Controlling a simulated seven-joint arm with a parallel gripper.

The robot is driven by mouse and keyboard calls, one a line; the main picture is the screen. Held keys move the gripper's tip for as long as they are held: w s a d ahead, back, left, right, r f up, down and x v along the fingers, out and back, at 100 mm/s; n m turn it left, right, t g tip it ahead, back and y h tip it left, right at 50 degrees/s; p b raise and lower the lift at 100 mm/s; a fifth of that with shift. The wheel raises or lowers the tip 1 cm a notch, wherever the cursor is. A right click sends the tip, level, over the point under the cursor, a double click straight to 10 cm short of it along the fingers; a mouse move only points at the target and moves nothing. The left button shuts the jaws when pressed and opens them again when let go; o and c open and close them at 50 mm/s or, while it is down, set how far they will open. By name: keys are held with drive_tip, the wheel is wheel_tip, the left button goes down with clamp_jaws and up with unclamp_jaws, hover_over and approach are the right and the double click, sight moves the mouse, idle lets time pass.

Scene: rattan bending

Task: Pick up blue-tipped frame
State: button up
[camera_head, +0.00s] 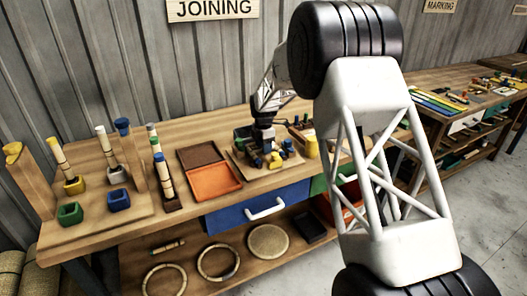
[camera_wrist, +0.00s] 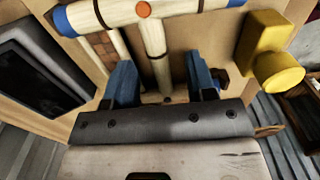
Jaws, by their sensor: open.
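The blue-tipped frame (camera_wrist: 150,38) shows in the wrist view as pale rods joined in a T, with dark bindings, an orange dot at the joint and a blue tip (camera_wrist: 63,19) at the left end. Its crossbar runs along the top of the picture and its stem points down toward my gripper (camera_wrist: 163,82). My gripper's two blue fingers are apart, one on each side of the stem's lower end, with gaps visible; I cannot tell whether they touch it. In the head view my gripper (camera_head: 264,138) is low over the cluttered bench, and the frame is hard to make out there.
A yellow piece (camera_wrist: 272,65) stands right of the fingers in the wrist view, and a dark tray (camera_wrist: 38,68) lies left. In the head view, an orange tray (camera_head: 213,182) and a brown tray (camera_head: 201,154) lie left of my gripper. A rack of rods (camera_head: 100,195) stands farther left.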

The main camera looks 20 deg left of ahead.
drive_tip(key=shift+f, duration=0.55)
drive_tip(key=shift+c, duration=0.5)
clamp_jaws()
